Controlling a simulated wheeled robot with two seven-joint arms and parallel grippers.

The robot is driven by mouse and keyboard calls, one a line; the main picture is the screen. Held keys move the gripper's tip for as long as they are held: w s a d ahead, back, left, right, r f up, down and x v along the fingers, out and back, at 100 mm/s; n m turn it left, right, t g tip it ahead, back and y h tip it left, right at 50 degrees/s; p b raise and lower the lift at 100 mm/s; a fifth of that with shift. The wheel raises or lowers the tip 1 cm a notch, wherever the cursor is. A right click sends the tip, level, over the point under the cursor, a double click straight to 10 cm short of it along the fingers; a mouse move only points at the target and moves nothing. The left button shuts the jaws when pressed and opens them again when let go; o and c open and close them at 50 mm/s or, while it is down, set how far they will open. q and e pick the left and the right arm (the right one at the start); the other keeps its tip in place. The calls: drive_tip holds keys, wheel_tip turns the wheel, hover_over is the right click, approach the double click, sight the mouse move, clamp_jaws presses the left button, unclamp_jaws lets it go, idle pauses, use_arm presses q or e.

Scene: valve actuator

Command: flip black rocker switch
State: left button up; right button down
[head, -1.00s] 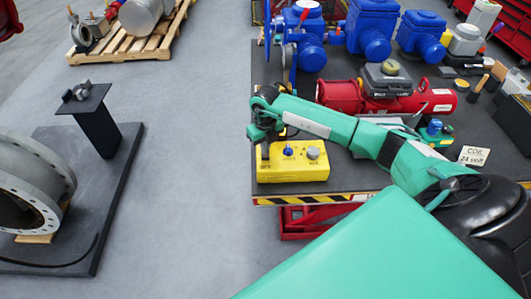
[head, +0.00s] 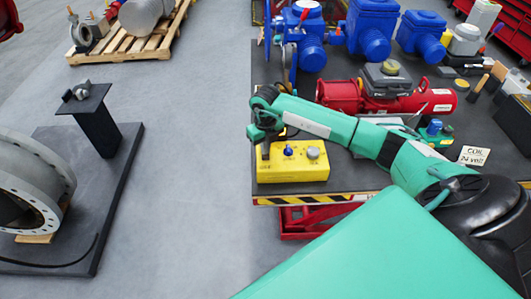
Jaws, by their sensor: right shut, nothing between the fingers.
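A yellow control box (head: 292,170) sits at the front left edge of the dark table. On its top are a blue switch (head: 288,150) and a grey knob (head: 313,152). The black rocker switch cannot be made out; the left part of the box top is partly covered by my right gripper. My right gripper (head: 264,150) reaches in from the right on its green arm and points down at the left end of the box. It is shut and empty. Whether its tips touch the box cannot be told. My left gripper is not in view.
Behind the box stand a red cylinder actuator (head: 340,95) and blue valve actuators (head: 371,30). Open floor lies left of the table.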

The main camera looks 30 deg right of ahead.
drive_tip(key=shift+f+b, duration=0.85)
drive_tip(key=shift+f, duration=0.2)
idle(0.5)
drive_tip(key=shift+s+r, duration=0.1)
drive_tip(key=shift+r+p, duration=0.6)
drive_tip(key=shift+r, duration=0.25)
drive_tip(key=shift+r+p, duration=1.25)
drive_tip(key=shift+r, duration=1.35)
